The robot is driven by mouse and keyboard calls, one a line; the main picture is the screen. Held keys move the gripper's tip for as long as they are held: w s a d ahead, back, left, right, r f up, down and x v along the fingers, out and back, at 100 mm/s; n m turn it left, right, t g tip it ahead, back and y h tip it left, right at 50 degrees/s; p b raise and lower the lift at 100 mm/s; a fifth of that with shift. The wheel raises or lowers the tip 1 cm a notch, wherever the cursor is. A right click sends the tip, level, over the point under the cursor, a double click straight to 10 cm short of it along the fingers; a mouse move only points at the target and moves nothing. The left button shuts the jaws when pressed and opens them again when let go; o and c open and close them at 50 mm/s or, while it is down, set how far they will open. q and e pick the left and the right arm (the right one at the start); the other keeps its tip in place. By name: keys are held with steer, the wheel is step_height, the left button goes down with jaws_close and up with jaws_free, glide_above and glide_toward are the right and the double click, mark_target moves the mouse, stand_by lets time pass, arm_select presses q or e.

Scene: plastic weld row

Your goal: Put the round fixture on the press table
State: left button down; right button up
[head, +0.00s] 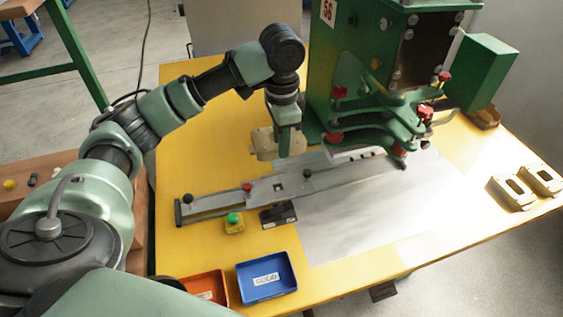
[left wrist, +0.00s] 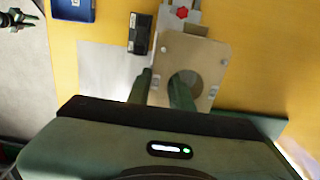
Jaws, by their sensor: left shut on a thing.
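The round fixture (head: 262,144) is a beige plate. In the left wrist view the fixture (left wrist: 204,50) shows a round hole. My left gripper (head: 287,145) is shut on it, and in the left wrist view the gripper (left wrist: 161,88) has one finger in the hole and the other outside the edge. In the head view the fixture hangs left of the green press, above the rear of the table. A grey slide rail (head: 222,201), which seems to be the press table, runs from the left toward the press. The gripper hides part of the fixture.
The green press (head: 345,85) has red knobs. Two beige fixtures with oblong slots (head: 513,193) lie at right. A green button box (head: 234,224), a black block (head: 278,215), a blue tray (head: 267,277) and an orange tray (head: 205,285) stand in front. The metal sheet (head: 370,215) is clear.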

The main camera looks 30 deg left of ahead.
arm_select(q)
step_height(320, 180, up, 3)
steer(key=shift+f, duration=0.2)
steer(key=shift+r+p, duration=0.35)
steer(key=shift+r, duration=0.25)
steer(key=shift+r+p, duration=2.3)
steer(key=shift+p, duration=0.95)
steer(key=shift+f, duration=0.1)
